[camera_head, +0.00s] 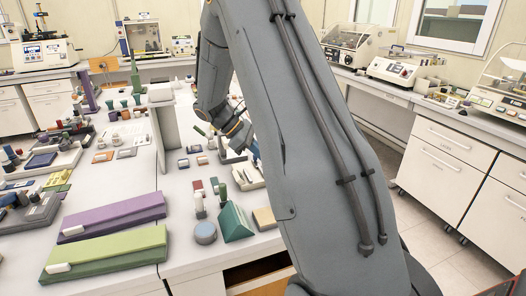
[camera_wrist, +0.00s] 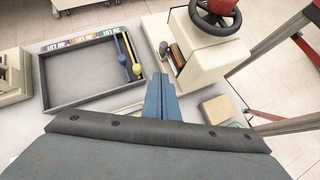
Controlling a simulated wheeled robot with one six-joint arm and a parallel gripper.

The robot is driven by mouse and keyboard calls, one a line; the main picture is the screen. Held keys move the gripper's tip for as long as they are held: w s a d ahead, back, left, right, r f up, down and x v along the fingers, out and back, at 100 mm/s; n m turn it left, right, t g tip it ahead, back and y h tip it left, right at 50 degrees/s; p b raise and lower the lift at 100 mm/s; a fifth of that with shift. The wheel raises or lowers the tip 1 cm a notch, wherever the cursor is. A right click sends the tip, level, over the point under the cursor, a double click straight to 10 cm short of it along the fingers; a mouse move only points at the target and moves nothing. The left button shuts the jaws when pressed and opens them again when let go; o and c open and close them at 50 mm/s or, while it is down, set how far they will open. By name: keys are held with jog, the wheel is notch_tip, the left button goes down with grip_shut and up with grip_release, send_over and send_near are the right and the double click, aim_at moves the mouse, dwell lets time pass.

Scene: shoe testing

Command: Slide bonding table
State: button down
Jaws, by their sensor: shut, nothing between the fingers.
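My gripper shows in the wrist view with its blue fingers (camera_wrist: 161,84) pressed together and nothing between them. A cream machine with a dark handwheel (camera_wrist: 215,15) stands just beyond and to the right of the fingertips. A small brown cylinder (camera_wrist: 179,52) and a grey knob are on its near side. I cannot tell for sure which part is the bonding table. In the head view my gripper (camera_head: 238,137) is small and dark, above the middle of the white bench, partly hidden behind my arm.
In the wrist view, a grey tray (camera_wrist: 47,88) with labelled cards and yellow and blue round-ended tools lies left of the fingers. A tan block (camera_wrist: 217,109) lies at right. In the head view, purple (camera_head: 115,215) and green (camera_head: 105,254) long blocks lie at front left.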

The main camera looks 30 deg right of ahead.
jog(key=p+x, duration=0.1)
jog(key=x, duration=0.2)
jog(key=shift+s+d+f, duration=0.1)
jog(key=shift+s+d, duration=0.05)
jog(key=shift+s, duration=0.05)
jog(key=shift+s+d+p, duration=0.65)
jog(key=shift+s+d, duration=0.15)
jog(key=shift+d, duration=0.1)
jog(key=shift+s+d+f+p, duration=0.15)
jog(key=shift+s+d+p, duration=0.25)
jog(key=shift+d, duration=0.2)
